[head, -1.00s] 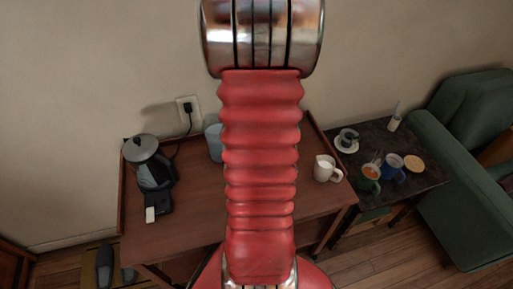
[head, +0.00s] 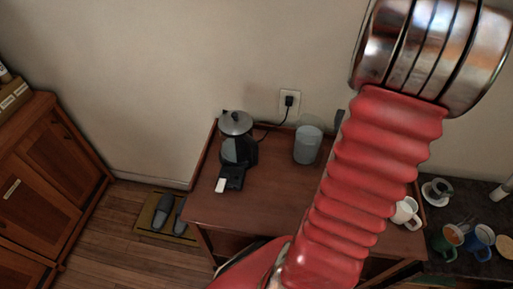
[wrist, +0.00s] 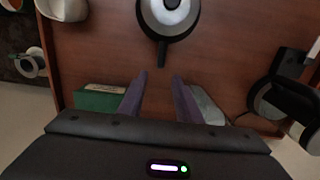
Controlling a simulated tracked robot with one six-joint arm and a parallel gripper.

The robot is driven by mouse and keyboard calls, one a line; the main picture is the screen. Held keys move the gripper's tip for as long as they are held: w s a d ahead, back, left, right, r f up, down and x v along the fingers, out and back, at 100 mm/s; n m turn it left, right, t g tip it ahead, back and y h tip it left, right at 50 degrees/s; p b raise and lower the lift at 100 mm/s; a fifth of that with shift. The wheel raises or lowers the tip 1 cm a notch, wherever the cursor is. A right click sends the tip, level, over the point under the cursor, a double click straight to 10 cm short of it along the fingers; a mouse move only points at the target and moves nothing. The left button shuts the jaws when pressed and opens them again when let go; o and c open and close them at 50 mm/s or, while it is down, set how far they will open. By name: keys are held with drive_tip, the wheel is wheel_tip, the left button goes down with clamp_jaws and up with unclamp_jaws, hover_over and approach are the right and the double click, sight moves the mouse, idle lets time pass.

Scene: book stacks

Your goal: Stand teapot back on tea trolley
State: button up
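In the wrist view my gripper (wrist: 160,75) is open and empty, its two purple fingers apart over a brown wooden surface. Just beyond the fingertips, at the top edge, is a round pale thing with a dark rim and a black handle (wrist: 163,45), perhaps the teapot. It is cut off by the frame, and I cannot tell whether it stands or lies. The handle points towards the gap between the fingers. The wooden trolley top (head: 270,205) also fills the wrist view (wrist: 100,60). In the head view my arm hides that round thing, and my gripper is out of sight.
A kettle-like appliance (head: 237,150) stands at the trolley's left, with a translucent container (head: 307,145) near the wall. A white mug (head: 405,212) is at the right. A dark side table (head: 465,208) holds several cups. A wooden cabinet (head: 50,185) stands at far left.

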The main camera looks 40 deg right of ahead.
drive_tip(key=w+a+r+n+t+h, duration=0.1)
drive_tip(key=w+a+r, duration=0.3)
drive_tip(key=a, duration=0.2)
drive_tip(key=w+a+r+n, duration=0.2)
drive_tip(key=w+a+r, duration=0.15)
drive_tip(key=a, duration=0.25)
drive_tip(key=w+a+r+n+t+h, duration=0.1)
drive_tip(key=w+a+r, duration=0.2)
drive_tip(key=a+r, duration=0.25)
drive_tip(key=s+a+r+n+t+y, duration=0.1)
drive_tip(key=s+a+r+n+t, duration=0.1)
drive_tip(key=a, duration=0.8)
drive_tip(key=s+a+r+n+t, duration=0.1)
drive_tip(key=a+r+n, duration=0.2)
drive_tip(key=a, duration=0.8)
drive_tip(key=shift+s+r+t+y, duration=0.4)
drive_tip(key=shift+r, duration=0.05)
drive_tip(key=shift+s+d, duration=0.1)
